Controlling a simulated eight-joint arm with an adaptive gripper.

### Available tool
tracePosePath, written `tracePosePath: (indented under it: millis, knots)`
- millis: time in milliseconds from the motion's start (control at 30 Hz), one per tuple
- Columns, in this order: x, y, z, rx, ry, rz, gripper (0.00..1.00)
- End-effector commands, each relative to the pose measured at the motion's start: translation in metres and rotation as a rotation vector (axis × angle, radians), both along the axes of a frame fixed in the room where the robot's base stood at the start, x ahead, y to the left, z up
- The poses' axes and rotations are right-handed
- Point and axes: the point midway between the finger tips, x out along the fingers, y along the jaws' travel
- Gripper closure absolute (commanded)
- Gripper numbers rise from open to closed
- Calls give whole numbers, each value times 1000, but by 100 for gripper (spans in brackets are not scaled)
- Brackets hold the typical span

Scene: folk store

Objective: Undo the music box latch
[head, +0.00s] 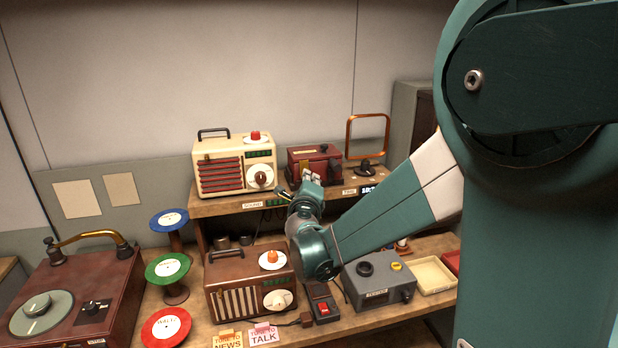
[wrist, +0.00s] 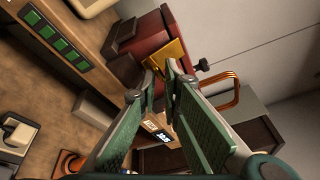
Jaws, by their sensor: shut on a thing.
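The music box is a dark red box (head: 312,161) on the raised shelf. It also shows in the wrist view (wrist: 151,36), tilted, with a brass plate (wrist: 172,54) on one face and a black knob (wrist: 203,65) at its side. My gripper (head: 311,178) is at the front of the box in the head view. In the wrist view its fingertips (wrist: 167,75) reach the box beside the brass plate, with a narrow gap between them. They are shut on a small part there, which appears to be the latch; the fingertips mostly hide it.
A cream radio (head: 234,163) stands left of the box, and a copper loop on a black base (head: 367,168) stands right. Below are a brown radio (head: 227,287), a grey box (head: 379,284) and a cream tray (head: 432,273). Record spools and a turntable (head: 75,294) are further left.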

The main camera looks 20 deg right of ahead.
Motion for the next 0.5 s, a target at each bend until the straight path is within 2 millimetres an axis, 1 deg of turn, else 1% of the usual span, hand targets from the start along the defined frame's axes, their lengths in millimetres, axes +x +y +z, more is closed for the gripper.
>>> tracePosePath:
  millis: [33, 500]
  knots:
    - [-1, 0, 5, 3, 19, 1, 100]
    - [-6, 0, 18, 1, 212, 0, 100]
